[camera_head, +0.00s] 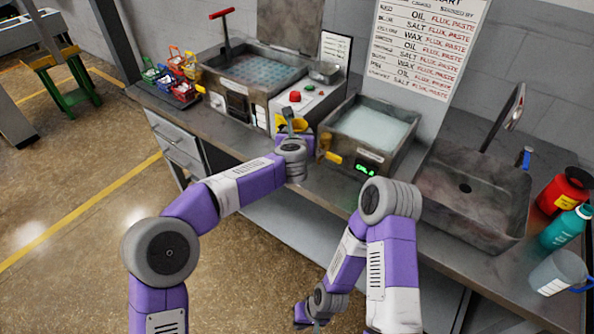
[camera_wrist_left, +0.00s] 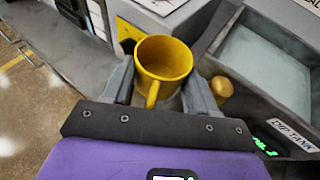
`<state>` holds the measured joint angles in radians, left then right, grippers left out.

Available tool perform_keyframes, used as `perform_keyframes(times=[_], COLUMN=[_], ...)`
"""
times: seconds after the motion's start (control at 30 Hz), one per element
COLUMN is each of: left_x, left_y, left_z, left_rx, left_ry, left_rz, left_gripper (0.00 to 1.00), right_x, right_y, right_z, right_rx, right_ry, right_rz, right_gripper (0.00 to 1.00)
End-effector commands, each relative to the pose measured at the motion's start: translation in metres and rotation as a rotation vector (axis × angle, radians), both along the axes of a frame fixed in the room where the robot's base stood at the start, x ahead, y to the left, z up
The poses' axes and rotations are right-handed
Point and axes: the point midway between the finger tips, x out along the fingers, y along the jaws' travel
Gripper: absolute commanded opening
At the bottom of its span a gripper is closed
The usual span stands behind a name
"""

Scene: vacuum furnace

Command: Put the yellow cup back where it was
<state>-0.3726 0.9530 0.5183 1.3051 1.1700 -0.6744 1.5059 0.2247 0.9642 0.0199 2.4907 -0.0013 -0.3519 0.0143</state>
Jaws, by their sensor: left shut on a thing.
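The yellow cup (camera_head: 284,125) is partly hidden behind my left gripper (camera_head: 290,124) in the head view, between the two tanks. In the left wrist view the cup (camera_wrist_left: 165,57) is upright and looks empty, with its handle toward the wrist. My left gripper (camera_wrist_left: 160,85) is shut on the cup, one finger on each side. Whether the cup touches the bench is hidden. My right gripper (camera_head: 312,323) hangs low at the bottom edge of the head view, away from the cup; its jaws are too small to judge.
A tank with a green display (camera_head: 366,140) stands right of the cup, with a brass knob (camera_wrist_left: 221,87) close to the gripper. A control box with a red button (camera_head: 295,97) is behind. A sink (camera_head: 470,200), red can (camera_head: 565,190) and teal bottle (camera_head: 566,228) are right.

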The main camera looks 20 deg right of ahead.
Motion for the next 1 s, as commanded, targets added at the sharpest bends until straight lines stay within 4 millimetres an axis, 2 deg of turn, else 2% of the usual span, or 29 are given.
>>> perform_keyframes(times=[0.03,0.13,0.23,0.43,0.7,0.8,1.0], left_x=[0.000,0.000,0.000,0.000,0.000,0.000,0.000], left_y=[0.000,0.000,0.000,0.001,0.001,0.000,0.001], left_z=[-0.021,-0.043,-0.058,-0.072,-0.119,-0.125,-0.124], left_rx=[0.003,0.001,0.000,0.000,0.000,-0.002,-0.003], left_ry=[0.002,0.001,0.000,-0.001,0.000,-0.001,-0.002], left_rz=[-0.001,-0.001,0.000,0.001,0.001,0.001,0.001], left_gripper=[0.24,0.24,0.24,0.24,0.24,0.24,0.24], right_x=[0.000,0.000,0.000,0.000,0.000,0.000,0.000], right_y=[0.000,0.000,0.000,0.000,0.000,0.000,0.000], right_z=[-0.012,-0.020,-0.025,-0.030,-0.048,-0.050,-0.049], right_rx=[0.000,0.000,0.000,0.000,0.000,0.000,0.000], right_ry=[0.000,0.000,0.000,0.000,0.000,0.000,0.000], right_rz=[0.000,0.000,0.000,0.000,0.000,0.000,0.000], right_gripper=[0.00,0.00,0.00,0.00,0.00,0.00,0.00])
